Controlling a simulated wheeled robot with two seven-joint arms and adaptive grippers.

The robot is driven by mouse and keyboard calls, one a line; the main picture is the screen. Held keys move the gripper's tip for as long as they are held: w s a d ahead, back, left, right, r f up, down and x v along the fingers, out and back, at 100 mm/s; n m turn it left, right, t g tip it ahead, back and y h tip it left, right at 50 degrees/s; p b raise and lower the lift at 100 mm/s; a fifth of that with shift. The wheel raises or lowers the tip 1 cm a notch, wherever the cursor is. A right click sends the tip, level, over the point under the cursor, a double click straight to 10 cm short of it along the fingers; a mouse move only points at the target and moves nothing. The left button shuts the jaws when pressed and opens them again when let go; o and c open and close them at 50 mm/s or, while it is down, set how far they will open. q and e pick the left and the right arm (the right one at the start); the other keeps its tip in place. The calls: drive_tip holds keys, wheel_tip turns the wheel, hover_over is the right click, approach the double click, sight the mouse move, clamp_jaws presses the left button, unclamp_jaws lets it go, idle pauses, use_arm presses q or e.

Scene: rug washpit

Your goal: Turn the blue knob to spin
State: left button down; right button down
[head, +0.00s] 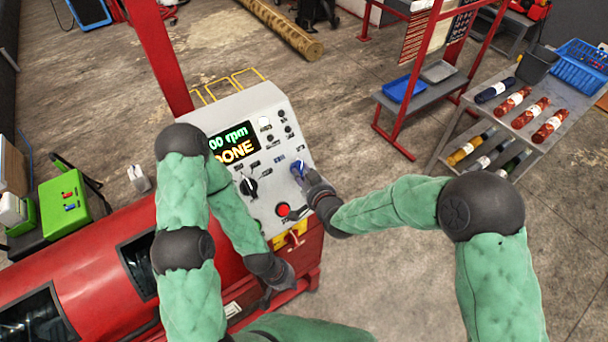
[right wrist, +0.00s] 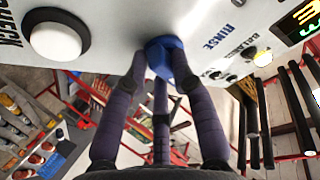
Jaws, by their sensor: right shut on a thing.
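The blue knob (head: 299,168) is on the right part of the grey control panel (head: 262,200) of a red machine. My right gripper (head: 307,183) is shut on it. In the right wrist view the fingers close around the blue knob (right wrist: 163,52), with the label RINSE printed beside it. Its pointer direction is hidden. My left gripper (head: 284,284) hangs low in front of the red machine, below the panel, with no object visible in it. Its fingers are too small and dark to tell open from shut.
The display (head: 233,143) reads DONE, with "00 rpm" above, partly hidden by my left arm. A black knob (head: 249,186) and a red button (head: 283,210) are on the panel. A bottle shelf (head: 545,150) stands at right. The floor between is clear.

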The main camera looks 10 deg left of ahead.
drive_tip(key=shift+w+r, duration=0.3)
drive_tip(key=shift+r, duration=0.2)
drive_tip(key=c, duration=1.2)
unclamp_jaws()
drive_tip(key=shift+o, duration=0.8)
drive_tip(key=shift+s+a+f, duration=0.1)
drive_tip(key=shift+f, duration=0.15)
drive_tip(key=v, duration=1.2)
drive_tip(key=shift+f, duration=0.1)
